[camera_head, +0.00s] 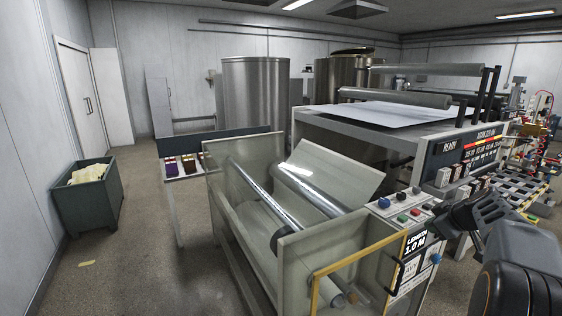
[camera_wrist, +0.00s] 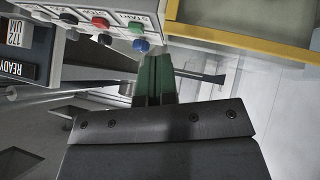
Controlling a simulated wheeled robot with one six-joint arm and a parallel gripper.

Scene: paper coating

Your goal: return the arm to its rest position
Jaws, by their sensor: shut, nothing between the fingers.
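My gripper (camera_wrist: 154,76) shows in the wrist view as two dark green fingers lying together beyond its dark wrist body. The fingers are shut with nothing visible between them. They point toward the edge of a button panel (camera_wrist: 115,20), close to a blue button (camera_wrist: 141,45); I cannot tell whether they touch anything. In the head view my dark arm is at the lower right, beside the coating machine's front panel (camera_head: 405,215); the fingertips are not clear there.
The coating machine's open trough (camera_head: 225,205) with metal rollers (camera_head: 300,187) fills the middle. A yellow frame (camera_head: 330,272) edges its front. A second machine with a READY display (camera_head: 452,147) stands behind. A grey bin (camera_head: 88,200) is at the left. Open floor lies between.

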